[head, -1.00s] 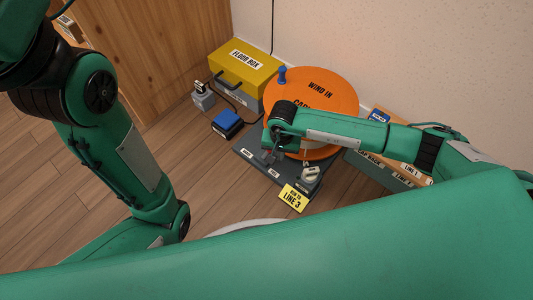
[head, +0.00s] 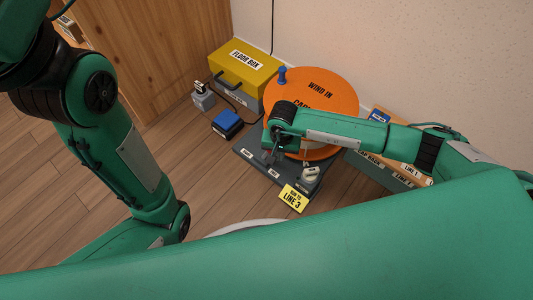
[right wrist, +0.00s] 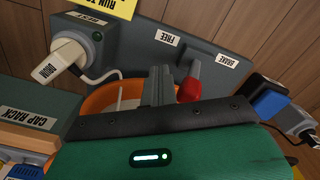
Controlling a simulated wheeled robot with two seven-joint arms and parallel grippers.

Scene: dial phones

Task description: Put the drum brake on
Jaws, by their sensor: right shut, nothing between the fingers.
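The orange drum (head: 335,90), marked "WIND IN", stands on a dark grey base (head: 248,150) by the wall. My right gripper (head: 277,155) is over the front of this base. In the right wrist view its fingers (right wrist: 158,86) are shut and empty. A red knob (right wrist: 189,87) is close beside the fingers, on their right; I cannot tell whether they touch. The base has a "FREE" label (right wrist: 166,37) and a "BRAKE" label (right wrist: 228,60). My left gripper is out of view.
A white plug marked "DRUM" (right wrist: 57,64) sits at the base's "REST" label, with a cable. A yellow floor box (head: 243,62), a blue block (head: 227,119) and a cap rack (right wrist: 27,125) stand around the base. Wooden floor lies open in front.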

